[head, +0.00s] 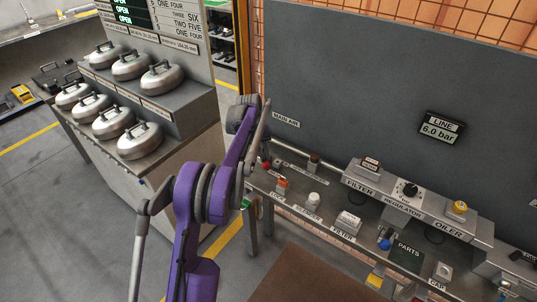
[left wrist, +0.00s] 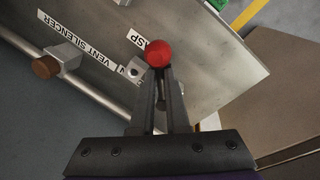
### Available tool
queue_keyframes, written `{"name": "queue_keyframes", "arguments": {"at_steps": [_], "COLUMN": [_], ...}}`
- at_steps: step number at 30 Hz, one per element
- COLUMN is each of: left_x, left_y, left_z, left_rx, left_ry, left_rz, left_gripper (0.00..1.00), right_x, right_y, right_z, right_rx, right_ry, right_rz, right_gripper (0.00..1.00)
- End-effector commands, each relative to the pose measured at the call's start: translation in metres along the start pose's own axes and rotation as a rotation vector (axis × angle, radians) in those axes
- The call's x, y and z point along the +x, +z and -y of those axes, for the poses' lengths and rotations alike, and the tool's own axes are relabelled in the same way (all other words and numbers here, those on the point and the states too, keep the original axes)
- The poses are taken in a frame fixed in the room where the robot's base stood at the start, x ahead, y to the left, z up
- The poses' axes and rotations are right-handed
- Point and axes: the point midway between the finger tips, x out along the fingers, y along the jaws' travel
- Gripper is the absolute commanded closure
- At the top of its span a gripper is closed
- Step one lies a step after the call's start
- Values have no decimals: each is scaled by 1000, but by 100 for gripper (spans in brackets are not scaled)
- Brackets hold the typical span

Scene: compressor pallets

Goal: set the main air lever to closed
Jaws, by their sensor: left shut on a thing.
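The main air lever shows as a red ball knob (left wrist: 158,53) at the tips of my left gripper (left wrist: 159,72) in the left wrist view. The fingers are shut on the lever, and they hide most of its stem. In the head view the red knob (head: 266,165) is small, at the left end of the bench, below the MAIN AIR label (head: 286,119). My left arm hides much of that spot. I cannot tell the lever's open or closed position. My right gripper is not in view.
A brown-ended vent silencer (left wrist: 46,67) sits beside the lever on the pipe. The bench also holds an orange-red item (head: 282,184), a white knob (head: 313,199) and the filter-regulator-oiler unit (head: 405,202). The line gauge (head: 441,128) reads 6.0 bar. Metal domes with handles (head: 139,140) stand left.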

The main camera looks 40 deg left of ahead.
Motion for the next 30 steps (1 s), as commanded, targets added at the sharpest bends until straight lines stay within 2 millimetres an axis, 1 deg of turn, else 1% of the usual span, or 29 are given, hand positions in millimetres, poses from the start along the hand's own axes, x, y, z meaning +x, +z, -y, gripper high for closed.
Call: {"name": "queue_keyframes", "arguments": {"at_steps": [9, 18, 24, 30], "left_x": [-4, -6, -7, -7], "left_y": [-5, -11, -14, -16], "left_z": [14, 24, 28, 30], "left_rx": [292, 531, 639, 699], "left_ry": [-1, -1, -1, -2], "left_rz": [58, 105, 126, 138], "left_gripper": [100, 100, 100, 100], "right_x": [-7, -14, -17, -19], "right_y": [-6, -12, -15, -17], "right_z": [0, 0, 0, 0], "right_rx": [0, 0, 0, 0], "right_ry": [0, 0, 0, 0], "right_rz": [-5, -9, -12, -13], "right_gripper": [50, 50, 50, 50]}}
